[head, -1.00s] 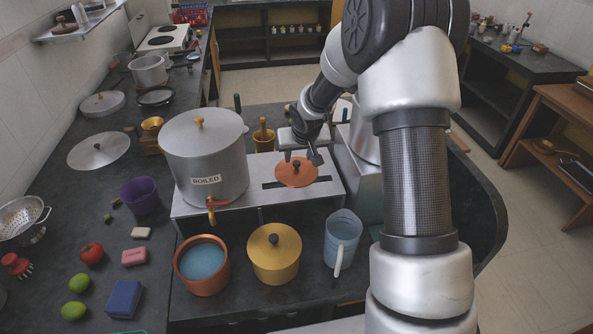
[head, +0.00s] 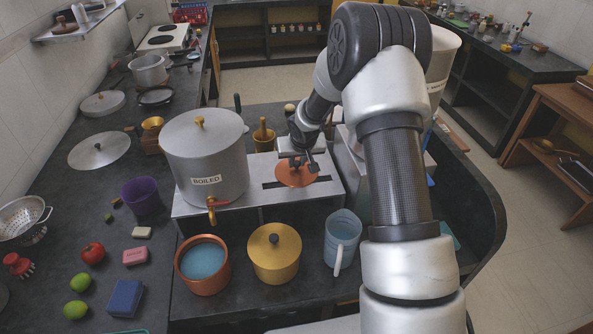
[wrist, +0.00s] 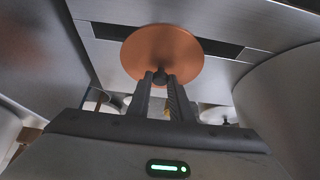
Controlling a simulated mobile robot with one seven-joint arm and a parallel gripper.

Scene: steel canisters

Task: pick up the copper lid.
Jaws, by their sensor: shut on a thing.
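The copper lid (head: 293,176) is a flat orange-brown disc over the steel stand, above or near its dark slot. It also shows in the wrist view (wrist: 162,48), with a dark knob (wrist: 161,77) at its middle. My gripper (head: 303,165) is at the lid from above, and in the wrist view its two dark fingers (wrist: 163,82) are closed around the knob. I cannot tell whether the lid rests on the stand or is slightly above it.
A large steel canister labelled BOILED (head: 205,155) stands on the stand (head: 333,190) left of the lid. In front are an open copper pot (head: 203,264), a brass lidded pot (head: 274,254) and a blue jug (head: 342,240). A brass mortar (head: 264,138) stands behind.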

